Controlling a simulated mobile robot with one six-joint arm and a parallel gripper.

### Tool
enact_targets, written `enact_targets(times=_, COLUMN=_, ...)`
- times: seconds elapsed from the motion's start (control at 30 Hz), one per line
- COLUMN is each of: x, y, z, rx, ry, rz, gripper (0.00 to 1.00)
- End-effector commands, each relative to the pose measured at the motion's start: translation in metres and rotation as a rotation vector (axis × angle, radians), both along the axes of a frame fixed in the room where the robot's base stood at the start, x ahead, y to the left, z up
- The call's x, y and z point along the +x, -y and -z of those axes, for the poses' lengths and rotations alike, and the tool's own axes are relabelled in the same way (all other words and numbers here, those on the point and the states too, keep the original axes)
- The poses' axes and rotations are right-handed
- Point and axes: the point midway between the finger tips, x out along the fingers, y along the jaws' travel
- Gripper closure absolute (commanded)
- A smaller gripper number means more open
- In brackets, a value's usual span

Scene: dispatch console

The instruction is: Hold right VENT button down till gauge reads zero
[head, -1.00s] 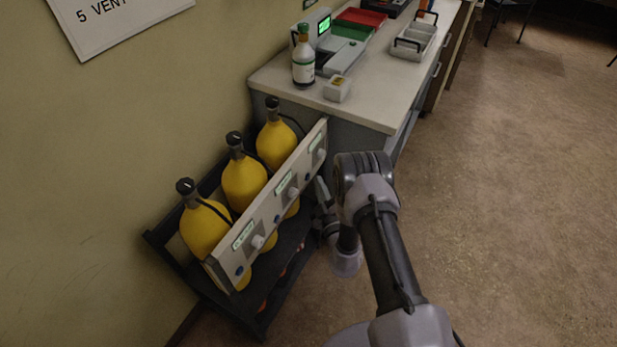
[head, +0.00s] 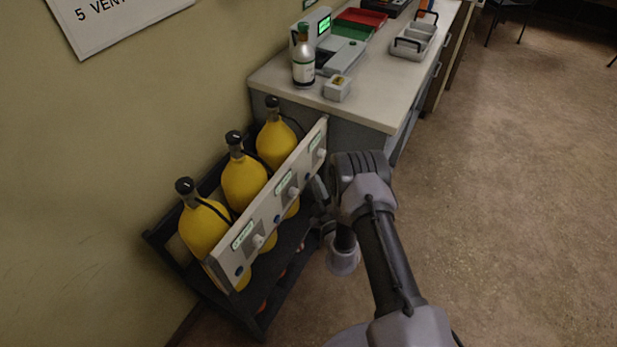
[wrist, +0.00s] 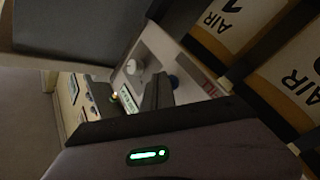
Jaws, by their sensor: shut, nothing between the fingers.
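The pale slanted panel (head: 270,215) fronts the yellow cylinders, with green-lit labels, pale round knobs and blue buttons along it. The right-hand section, with its green label (head: 315,141) and pale knob (head: 321,154), is closest to my gripper (head: 319,188). My gripper is shut and empty, with its tips close to the panel face; contact cannot be told.
Yellow cylinders (head: 243,182) stand in a dark rack (head: 165,243) against the wall. A counter (head: 365,103) beyond the panel's right end holds a bottle (head: 303,62), a small box (head: 337,88) and trays.

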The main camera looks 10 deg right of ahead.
Motion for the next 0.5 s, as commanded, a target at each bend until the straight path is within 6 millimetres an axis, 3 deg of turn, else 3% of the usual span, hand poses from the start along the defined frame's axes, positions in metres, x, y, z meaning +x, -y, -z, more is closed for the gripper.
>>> enact_targets(times=0.5, x=0.0034, y=-0.0047, z=0.0004, rx=0.000, ry=0.000, rz=0.000, gripper=1.00)
